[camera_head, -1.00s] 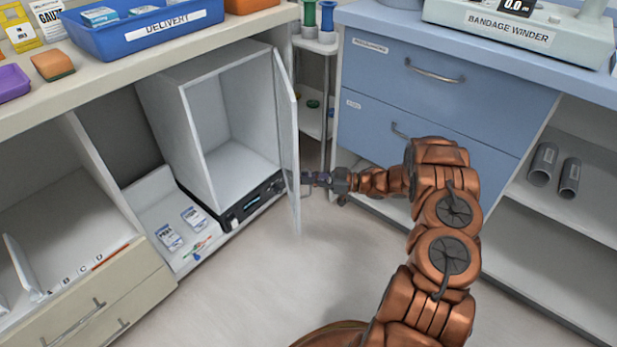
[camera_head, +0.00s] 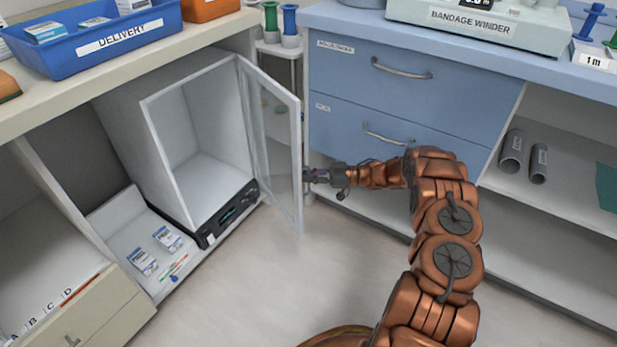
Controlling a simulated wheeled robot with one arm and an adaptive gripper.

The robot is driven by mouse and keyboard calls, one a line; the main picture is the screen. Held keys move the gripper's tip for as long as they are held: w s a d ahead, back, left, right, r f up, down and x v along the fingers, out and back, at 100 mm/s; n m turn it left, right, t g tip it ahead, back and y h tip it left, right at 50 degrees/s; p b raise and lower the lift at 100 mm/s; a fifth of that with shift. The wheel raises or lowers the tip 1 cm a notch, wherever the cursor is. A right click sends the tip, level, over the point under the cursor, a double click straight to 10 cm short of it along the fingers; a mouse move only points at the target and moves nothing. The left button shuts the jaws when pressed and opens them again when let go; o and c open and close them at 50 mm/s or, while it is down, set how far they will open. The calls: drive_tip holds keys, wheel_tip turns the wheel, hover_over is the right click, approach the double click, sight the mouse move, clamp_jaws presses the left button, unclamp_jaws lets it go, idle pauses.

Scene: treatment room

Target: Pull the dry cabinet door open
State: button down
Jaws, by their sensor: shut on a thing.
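The dry cabinet (camera_head: 148,130) is a white box with a black control panel (camera_head: 228,214) along its lower front edge. Its inside is empty and its front is uncovered. Its glass door (camera_head: 275,140) with a white frame stands swung open, hinged on the right side. My gripper (camera_head: 308,175) is at the outer side of the door's free edge, to its right, and is shut on the door's handle. The handle itself is mostly hidden by the fingers.
Blue drawers (camera_head: 410,100) stand close behind my arm, with open shelves (camera_head: 560,200) holding grey tubes to the right. A spool trolley (camera_head: 285,60) stands behind the door. A blue delivery bin (camera_head: 90,45) sits on the counter above. The floor (camera_head: 265,275) in front is clear.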

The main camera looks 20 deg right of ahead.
drive_tip(key=shift+s+d, duration=0.1)
drive_tip(key=shift+s, duration=0.05)
drive_tip(key=c, duration=1.2)
unclamp_jaws()
drive_tip(key=shift+r, duration=0.1)
